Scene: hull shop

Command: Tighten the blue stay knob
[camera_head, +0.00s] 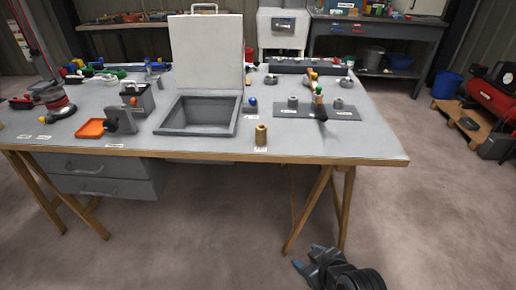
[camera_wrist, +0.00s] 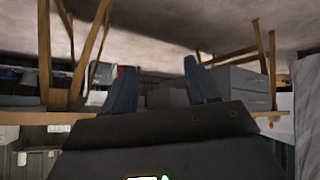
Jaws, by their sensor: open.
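The blue knob (camera_head: 252,102) sits on a small grey block at the right side of an open grey box (camera_head: 197,131) on the workbench, beside the raised light lid (camera_head: 207,50). My gripper (camera_head: 308,257) is low in front of the bench, below the tabletop and well away from the knob. Its two dark fingers (camera_wrist: 158,68) stand apart with nothing between them in the wrist view. The knob cannot be made out in the wrist view.
A tan cylinder (camera_head: 261,135) stands near the bench's front edge. A dark plate (camera_head: 318,111) with several fittings lies to the right. An orange tray (camera_head: 91,128) lies left. Trestle legs (camera_head: 322,205) stand near my gripper.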

